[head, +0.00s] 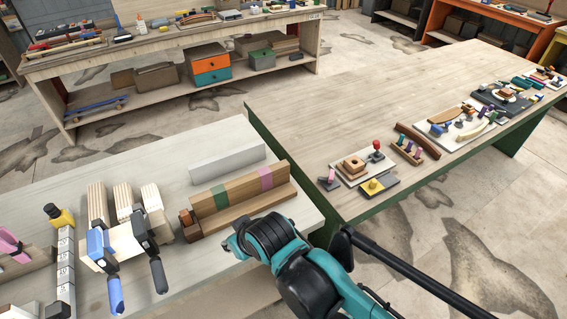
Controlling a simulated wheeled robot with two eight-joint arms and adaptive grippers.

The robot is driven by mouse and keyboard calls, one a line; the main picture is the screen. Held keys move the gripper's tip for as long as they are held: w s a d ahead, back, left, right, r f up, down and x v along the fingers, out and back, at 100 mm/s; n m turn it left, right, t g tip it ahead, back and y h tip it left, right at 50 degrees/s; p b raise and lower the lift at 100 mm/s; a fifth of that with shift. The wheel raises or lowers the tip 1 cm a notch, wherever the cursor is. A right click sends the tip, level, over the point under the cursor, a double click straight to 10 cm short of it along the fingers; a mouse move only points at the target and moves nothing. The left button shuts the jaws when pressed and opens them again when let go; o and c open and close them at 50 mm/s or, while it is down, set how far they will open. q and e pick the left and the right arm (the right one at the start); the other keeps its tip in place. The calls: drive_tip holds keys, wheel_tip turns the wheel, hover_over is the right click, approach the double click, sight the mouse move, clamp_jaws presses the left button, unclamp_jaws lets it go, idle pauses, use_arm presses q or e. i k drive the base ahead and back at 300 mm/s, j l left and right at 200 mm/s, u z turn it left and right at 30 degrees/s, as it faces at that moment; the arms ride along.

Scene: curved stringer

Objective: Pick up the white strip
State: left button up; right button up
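A long pale white-grey bar (227,163) lies on the near table, behind a brown wooden piece. A cream curved strip (476,131) lies among small parts on the table at the right. I cannot tell from the picture which of them is the white strip. A teal and black arm of mine reaches in at the bottom, in front of the near table. Its gripper does not show, and I cannot tell which arm it is. No other gripper is in view. Nothing is seen touching either pale piece.
The wooden piece (240,196) has green and pink bands. Pale blocks (124,203) and blue-and-black clamp-like tools (110,262) crowd the left of the near table (207,268). The right table (345,98) is bare over its far half. Shelved benches stand behind.

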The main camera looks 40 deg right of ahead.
sight(204, 171)
drive_tip(key=k+z, duration=0.2)
drive_tip(key=z, duration=0.65)
drive_tip(key=i+l, duration=0.65)
drive_tip(key=l+z, duration=0.05)
drive_tip(key=l, duration=0.1)
